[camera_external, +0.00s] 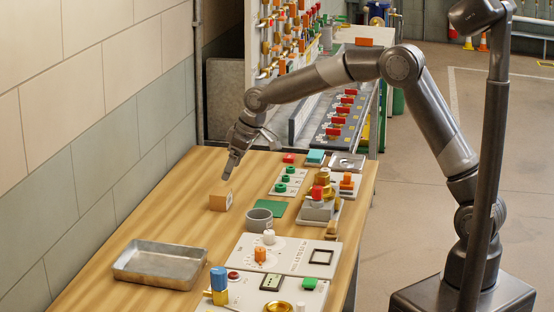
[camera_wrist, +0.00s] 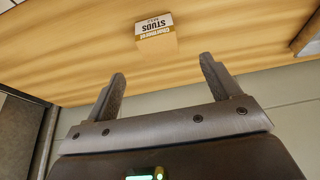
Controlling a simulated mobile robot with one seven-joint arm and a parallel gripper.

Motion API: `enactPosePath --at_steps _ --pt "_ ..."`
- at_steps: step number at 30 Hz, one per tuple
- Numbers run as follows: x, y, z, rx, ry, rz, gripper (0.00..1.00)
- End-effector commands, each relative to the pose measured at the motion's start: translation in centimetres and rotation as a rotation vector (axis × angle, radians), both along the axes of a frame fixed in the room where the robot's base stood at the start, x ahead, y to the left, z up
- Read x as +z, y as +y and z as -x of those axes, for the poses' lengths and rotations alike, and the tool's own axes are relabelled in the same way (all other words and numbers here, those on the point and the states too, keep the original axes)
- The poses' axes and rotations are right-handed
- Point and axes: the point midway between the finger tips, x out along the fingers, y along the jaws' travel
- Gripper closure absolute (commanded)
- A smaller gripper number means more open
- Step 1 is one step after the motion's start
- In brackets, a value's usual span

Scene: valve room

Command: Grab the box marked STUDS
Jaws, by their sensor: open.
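The small cardboard box marked STUDS (camera_external: 221,199) sits on the wooden table, left of the green mat. In the wrist view the box (camera_wrist: 156,33) shows its white label with the word STUDS, beyond the fingertips and roughly between them in line. My gripper (camera_external: 231,168) is above and just behind the box in the external view, pointing down. In the wrist view my gripper (camera_wrist: 162,68) has its two fingers spread apart, with nothing between them. The box appears apart from the fingers.
A metal tray (camera_external: 160,264) lies at the table's near left. A grey cup (camera_external: 259,220), a green mat (camera_external: 268,208) and several control panels (camera_external: 281,257) fill the right side. The wall (camera_external: 97,140) runs along the left. Bare wood surrounds the box.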

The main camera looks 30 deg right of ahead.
Motion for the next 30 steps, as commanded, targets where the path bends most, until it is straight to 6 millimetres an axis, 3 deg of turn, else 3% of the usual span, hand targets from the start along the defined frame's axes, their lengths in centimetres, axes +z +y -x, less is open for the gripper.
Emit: enactPosePath --at_steps 24,30 --pt "-9.2 2.4 -2.8 0.001 0.002 0.001 0.18" --pt "-10.0 2.7 -3.1 0.001 0.000 0.000 0.18"
